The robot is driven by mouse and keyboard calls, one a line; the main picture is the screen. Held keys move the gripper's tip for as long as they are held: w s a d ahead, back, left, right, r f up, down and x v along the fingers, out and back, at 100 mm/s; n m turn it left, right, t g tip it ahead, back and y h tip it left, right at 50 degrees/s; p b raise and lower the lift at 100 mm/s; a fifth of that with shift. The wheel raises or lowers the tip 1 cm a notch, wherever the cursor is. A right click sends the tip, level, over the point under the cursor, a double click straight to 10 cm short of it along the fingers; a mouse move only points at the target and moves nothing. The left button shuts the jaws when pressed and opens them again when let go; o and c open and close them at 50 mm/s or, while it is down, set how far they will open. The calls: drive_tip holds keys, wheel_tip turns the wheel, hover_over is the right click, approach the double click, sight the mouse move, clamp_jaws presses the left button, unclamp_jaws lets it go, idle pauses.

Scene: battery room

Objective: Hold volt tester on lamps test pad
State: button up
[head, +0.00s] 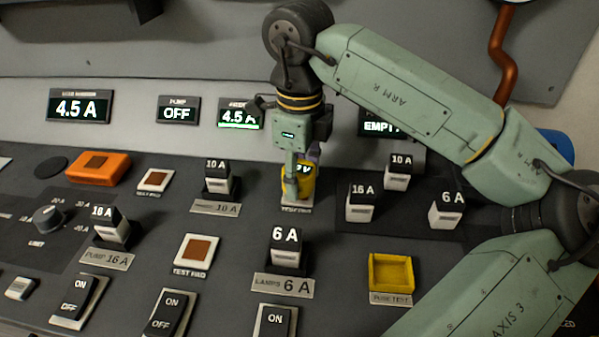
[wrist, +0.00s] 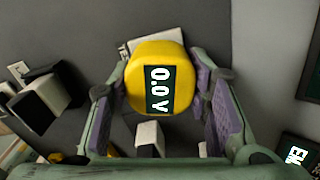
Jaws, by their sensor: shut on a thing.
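The volt tester (head: 308,182) is a yellow block with a dark display, which reads 0.0 V in the wrist view (wrist: 140,70). My gripper (head: 299,188) is shut on it, with purple finger pads on both sides in the wrist view (wrist: 152,88). The tester stands over a pale test pad (head: 297,208) behind the LAMPS 6 A fuse (head: 286,248). The pad is mostly hidden, and I cannot tell whether the tester touches it. Another test pad (head: 196,250), white with a brown centre, lies bare left of the LAMPS fuse.
Fuse blocks stand close by: a 10 A (head: 217,178) to the left, a 16 A (head: 361,203) and a 6 A (head: 447,211) to the right. A yellow fuse-test tray (head: 391,272) is at front right. Rocker switches (head: 172,312) line the front. A third pad (head: 155,181) lies further left.

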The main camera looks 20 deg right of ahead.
drive_tip(key=shift+r+p, duration=2.1)
drive_tip(key=shift+r, duration=1.35)
